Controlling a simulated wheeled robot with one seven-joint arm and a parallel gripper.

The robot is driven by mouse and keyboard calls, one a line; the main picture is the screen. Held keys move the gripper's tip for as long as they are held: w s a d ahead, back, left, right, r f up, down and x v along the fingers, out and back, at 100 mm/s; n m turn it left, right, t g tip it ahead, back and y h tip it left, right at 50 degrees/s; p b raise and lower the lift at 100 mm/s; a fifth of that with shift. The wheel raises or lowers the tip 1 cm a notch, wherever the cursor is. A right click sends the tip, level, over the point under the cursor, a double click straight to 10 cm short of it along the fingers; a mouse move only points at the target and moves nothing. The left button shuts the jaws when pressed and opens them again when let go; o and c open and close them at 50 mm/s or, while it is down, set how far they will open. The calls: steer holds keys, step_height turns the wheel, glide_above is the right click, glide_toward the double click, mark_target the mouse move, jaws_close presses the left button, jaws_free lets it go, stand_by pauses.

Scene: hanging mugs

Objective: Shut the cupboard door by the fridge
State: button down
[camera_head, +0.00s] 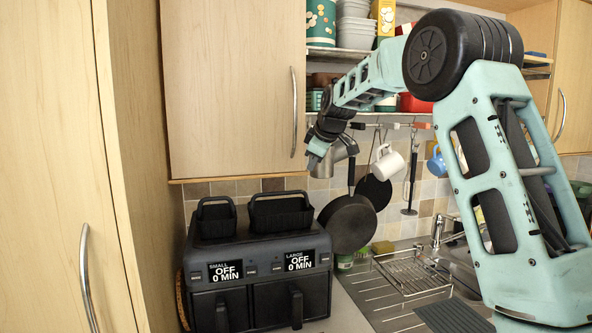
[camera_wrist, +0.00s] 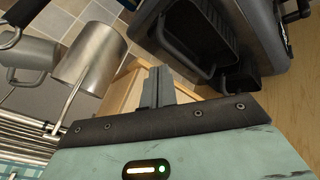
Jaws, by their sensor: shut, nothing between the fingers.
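The wall cupboard door (camera_head: 232,90) is pale wood with an upright metal handle (camera_head: 293,112) near its right edge. It hangs beside a tall wooden unit (camera_head: 50,150) with its own curved handle, which may be the fridge front. The door looks flush with its cupboard or nearly so; I cannot tell whether a small gap is left. My gripper (camera_head: 314,158) is just right of the door's lower right corner. In the wrist view my gripper (camera_wrist: 158,80) is shut and empty, with pale wood (camera_wrist: 128,86) behind its fingers. Whether it touches the door is unclear.
A black double air fryer (camera_head: 258,265) stands on the counter below. A metal mug (camera_wrist: 90,60), a white mug (camera_head: 387,162) and dark pans (camera_head: 348,222) hang close to my gripper. Open shelves with tins and bowls (camera_head: 354,30) are right of the door. A dish rack (camera_head: 410,272) sits by the sink.

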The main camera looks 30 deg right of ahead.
steer(key=s+d+r+b, duration=0.2)
steer(key=s+r+b, duration=0.1)
steer(key=s+r, duration=0.3)
steer(key=shift+r, duration=0.95)
steer(key=s+a+f+g+y+b, duration=0.1)
steer(key=s+a+f, duration=0.4)
steer(key=a, duration=0.4)
steer(key=s+a+f+g+y+b, duration=0.1)
steer(key=s+a+f, duration=0.2)
steer(key=a+f, duration=0.55)
steer(key=s+a+f+g+y+b, duration=0.1)
steer(key=s+a+f+g+b, duration=0.3)
steer(key=a, duration=0.7)
steer(key=s+a+f+p, duration=0.1)
steer(key=s+a+f, duration=0.8)
steer(key=s, duration=0.4)
steer(key=s+f, duration=0.4)
steer(key=s, duration=0.3)
steer(key=s+d+f+g+h+b, duration=0.1)
steer(key=s+f, duration=0.4)
steer(key=s, duration=0.3)
steer(key=shift+d+f+h, duration=0.15)
steer(key=shift+f+h, duration=0.1)
steer(key=shift+h, duration=0.05)
